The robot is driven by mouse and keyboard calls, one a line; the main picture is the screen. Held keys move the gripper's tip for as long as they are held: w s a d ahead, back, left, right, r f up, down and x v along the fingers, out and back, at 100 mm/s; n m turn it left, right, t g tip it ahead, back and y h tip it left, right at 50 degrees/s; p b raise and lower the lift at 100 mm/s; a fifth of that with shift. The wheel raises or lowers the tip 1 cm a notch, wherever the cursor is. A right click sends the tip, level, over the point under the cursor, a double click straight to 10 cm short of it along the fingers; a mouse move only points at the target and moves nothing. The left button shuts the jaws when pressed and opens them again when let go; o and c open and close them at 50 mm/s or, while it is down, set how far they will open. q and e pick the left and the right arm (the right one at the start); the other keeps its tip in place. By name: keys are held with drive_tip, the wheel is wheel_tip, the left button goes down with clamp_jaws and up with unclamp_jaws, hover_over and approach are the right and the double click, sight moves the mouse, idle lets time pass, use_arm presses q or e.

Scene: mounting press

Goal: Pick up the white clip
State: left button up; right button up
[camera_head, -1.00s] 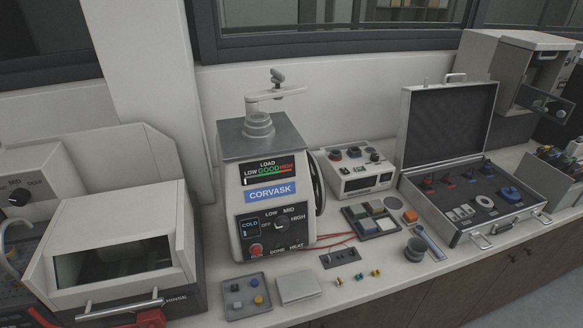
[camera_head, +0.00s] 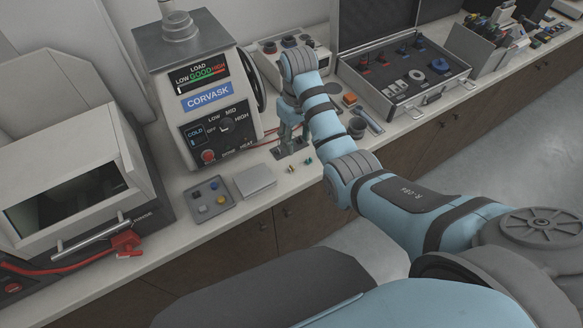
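A small grey tray (camera_head: 208,201) near the counter's front edge holds a whitish piece (camera_head: 203,209) beside blue, yellow and red ones. The whitish piece may be the white clip, but it is too small to be sure. My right gripper (camera_head: 288,146) points down over the counter, to the right of the tray and apart from it. It is by the small dark switch plate, which it largely hides. Its fingers are too small and blended to show whether they are open or shut. My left gripper is out of view.
A flat grey block (camera_head: 255,181) lies between the tray and my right gripper. Small coloured pieces (camera_head: 308,162) lie on the counter. The CORVASK press (camera_head: 205,95) stands behind. An open case (camera_head: 408,108) and a dark cup (camera_head: 357,127) are to the right.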

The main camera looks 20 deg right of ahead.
sight(291, 166)
drive_tip(key=f, duration=0.4)
drive_tip(key=a+f+b, duration=0.1)
drive_tip(key=f, duration=0.3)
drive_tip(key=f+b, duration=0.1)
drive_tip(key=f, duration=0.3)
drive_tip(key=shift+w+a+f, duration=0.15)
drive_tip(key=shift+w, duration=0.25)
clamp_jaws()
